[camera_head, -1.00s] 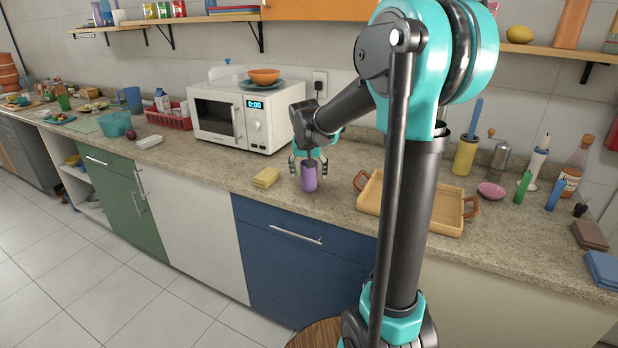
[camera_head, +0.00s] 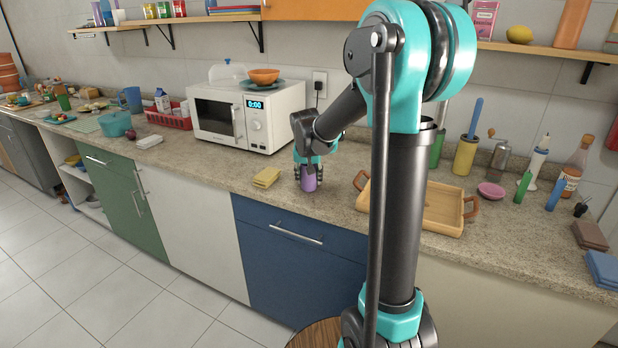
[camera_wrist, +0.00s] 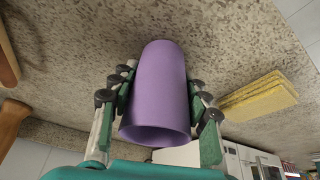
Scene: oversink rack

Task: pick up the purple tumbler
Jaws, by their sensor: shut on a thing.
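The purple tumbler (camera_head: 308,181) is on the speckled counter, in front of the microwave. In the wrist view the tumbler (camera_wrist: 157,95) shows between my fingers, its open rim towards the camera. My gripper (camera_head: 308,170) is over the tumbler from above, and its fingers (camera_wrist: 160,95) press on both sides of the wall. It is shut on the tumbler. The upper part of the tumbler is partly hidden by the fingers in the head view. I cannot tell whether its base still touches the counter.
Yellow sponges or cloths (camera_head: 266,177) lie just left of the tumbler. A wooden tray (camera_head: 440,228) with handles is to the right. A white microwave (camera_head: 214,116) stands behind left. Bare counter lies in front of the tray and around the tumbler.

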